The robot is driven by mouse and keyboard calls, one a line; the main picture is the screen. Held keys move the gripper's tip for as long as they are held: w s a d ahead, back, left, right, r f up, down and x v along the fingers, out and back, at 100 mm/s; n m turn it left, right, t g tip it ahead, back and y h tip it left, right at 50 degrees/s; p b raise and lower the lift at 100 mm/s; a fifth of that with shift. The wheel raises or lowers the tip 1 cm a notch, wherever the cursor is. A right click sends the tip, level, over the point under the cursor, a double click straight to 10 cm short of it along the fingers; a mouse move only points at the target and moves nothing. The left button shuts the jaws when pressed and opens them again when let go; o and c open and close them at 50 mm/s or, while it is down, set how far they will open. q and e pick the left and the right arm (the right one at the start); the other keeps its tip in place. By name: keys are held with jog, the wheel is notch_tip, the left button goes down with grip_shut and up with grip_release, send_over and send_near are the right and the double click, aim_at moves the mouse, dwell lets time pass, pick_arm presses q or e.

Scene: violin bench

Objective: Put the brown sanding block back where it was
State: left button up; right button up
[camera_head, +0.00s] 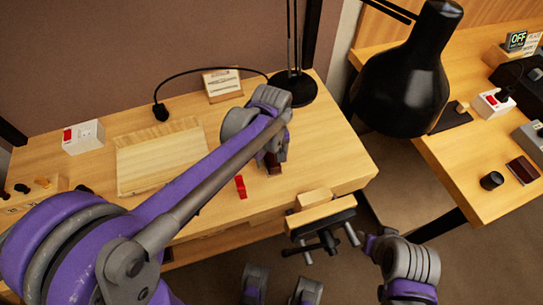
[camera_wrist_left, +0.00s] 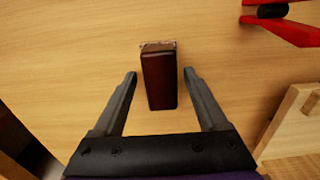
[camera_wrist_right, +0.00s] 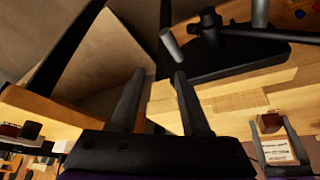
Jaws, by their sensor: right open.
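The brown sanding block (camera_wrist_left: 158,80), dark reddish brown with a paler far end, lies on the wooden bench. My left gripper (camera_wrist_left: 160,73) is open, its two fingers on either side of the block with gaps showing. In the head view my left gripper (camera_head: 272,163) is over the bench near its front edge, and the block (camera_head: 274,169) is mostly hidden by it. My right gripper (camera_wrist_right: 158,73) is open and empty, beside the vise at the bench's front right corner.
A red tool (camera_head: 240,186) lies left of the block. A wooden-jawed vise (camera_head: 322,215) juts from the front edge. A pale board (camera_head: 160,160) lies on the left, a black lamp (camera_head: 405,85) overhangs the right. The right table holds another dark brown flat piece (camera_head: 522,169).

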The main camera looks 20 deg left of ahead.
aim_at(271, 158)
pick_arm(q)
jog(key=shift+r, duration=0.3)
notch_tip(271, 158, up, 12)
jog(key=p, duration=0.1)
jog(key=shift+f+p, duration=0.15)
jog(key=shift+p, duration=0.25)
pick_arm(e)
jog(key=shift+w+r, duration=0.1)
jog(key=shift+r, duration=0.8)
pick_arm(q)
jog(key=shift+s, duration=0.1)
